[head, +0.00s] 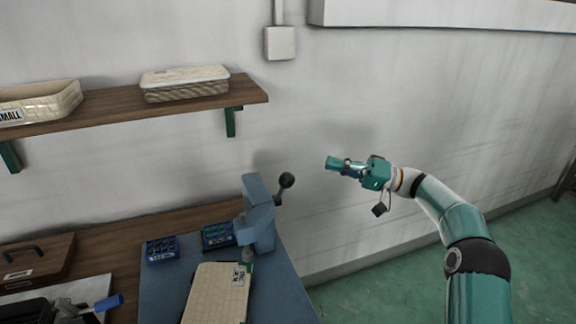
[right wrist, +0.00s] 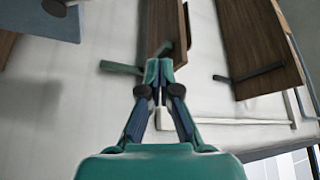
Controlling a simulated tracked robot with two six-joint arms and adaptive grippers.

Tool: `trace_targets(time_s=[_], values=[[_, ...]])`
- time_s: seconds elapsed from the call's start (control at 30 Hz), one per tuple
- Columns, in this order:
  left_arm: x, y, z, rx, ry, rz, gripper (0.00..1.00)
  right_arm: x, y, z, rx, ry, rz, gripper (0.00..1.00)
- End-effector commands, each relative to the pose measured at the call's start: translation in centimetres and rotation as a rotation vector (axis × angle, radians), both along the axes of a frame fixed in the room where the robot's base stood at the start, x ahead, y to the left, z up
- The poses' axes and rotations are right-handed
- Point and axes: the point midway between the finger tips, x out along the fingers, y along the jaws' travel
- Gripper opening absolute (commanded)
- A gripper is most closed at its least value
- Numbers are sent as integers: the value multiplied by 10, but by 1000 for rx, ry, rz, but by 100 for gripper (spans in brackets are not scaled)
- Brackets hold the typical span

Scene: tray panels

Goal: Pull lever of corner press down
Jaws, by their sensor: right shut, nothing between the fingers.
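The corner press (head: 257,215) is a blue upright frame at the back right of the bench. Its lever ends in a black ball knob (head: 287,180) and sticks out up and to the right of the press. My right gripper (head: 331,163) is shut and empty. It is to the right of the knob and a little higher in the picture, apart from it. In the right wrist view the right gripper's fingers (right wrist: 159,68) meet at the tips with nothing between them. My left gripper is in neither view.
A blue mat (head: 285,290) lies under the press, with a beige panel (head: 213,293) and small blue bins (head: 161,249). A wooden shelf (head: 130,113) with baskets (head: 185,82) is on the wall. A wooden box (head: 35,262) stands at left. Floor is open at right.

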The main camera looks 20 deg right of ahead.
Motion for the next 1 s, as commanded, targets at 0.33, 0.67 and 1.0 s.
trace_targets(time_s=[0.33,0.67,1.0], values=[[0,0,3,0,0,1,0,32,73,13,2,-3,34,0],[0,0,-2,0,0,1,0,33,106,12,3,0,32,0],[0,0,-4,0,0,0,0,14,109,2,3,-1,32,0]])
